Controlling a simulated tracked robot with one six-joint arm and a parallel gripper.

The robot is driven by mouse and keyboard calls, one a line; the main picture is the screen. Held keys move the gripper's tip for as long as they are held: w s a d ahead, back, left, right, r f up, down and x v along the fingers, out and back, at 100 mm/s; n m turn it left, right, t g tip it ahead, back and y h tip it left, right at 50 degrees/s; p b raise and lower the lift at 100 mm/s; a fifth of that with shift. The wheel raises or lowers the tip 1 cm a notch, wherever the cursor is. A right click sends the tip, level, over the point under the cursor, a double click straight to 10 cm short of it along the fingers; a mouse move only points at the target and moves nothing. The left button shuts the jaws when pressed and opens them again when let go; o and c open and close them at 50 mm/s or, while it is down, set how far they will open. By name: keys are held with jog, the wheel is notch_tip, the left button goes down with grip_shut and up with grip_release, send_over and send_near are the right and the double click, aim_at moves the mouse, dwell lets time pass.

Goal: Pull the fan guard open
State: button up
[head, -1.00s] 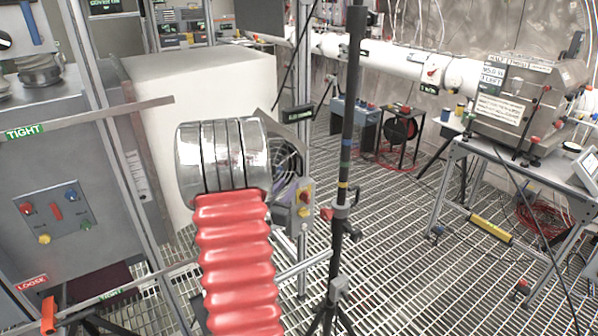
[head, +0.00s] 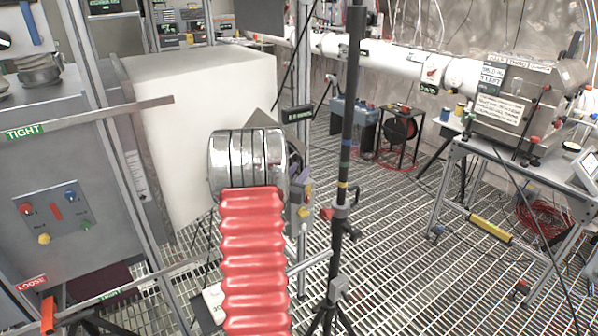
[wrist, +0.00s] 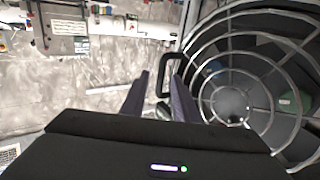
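The fan guard (wrist: 240,75) is a round cage of wire rings and spokes at the right of the wrist view, with dark fan parts behind it. A black loop handle (wrist: 166,60) stands at its left edge. My gripper (wrist: 160,80) is open, with its two dark fingers apart and the handle beyond and between their tips in the picture. I cannot tell whether they touch it. In the head view my red and chrome arm hides the guard and gripper; only a grey corner of the fan housing (head: 262,122) shows.
A black stand pole (head: 349,130) rises close right of my arm, with tripod legs below. A big white block (head: 200,100) stands behind on the left. A grey panel cabinet (head: 60,200) stands at left. Open grating floor (head: 410,260) lies to the right.

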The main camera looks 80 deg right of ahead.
grip_shut()
jog(key=shift+d, duration=0.1)
dwell(0.5)
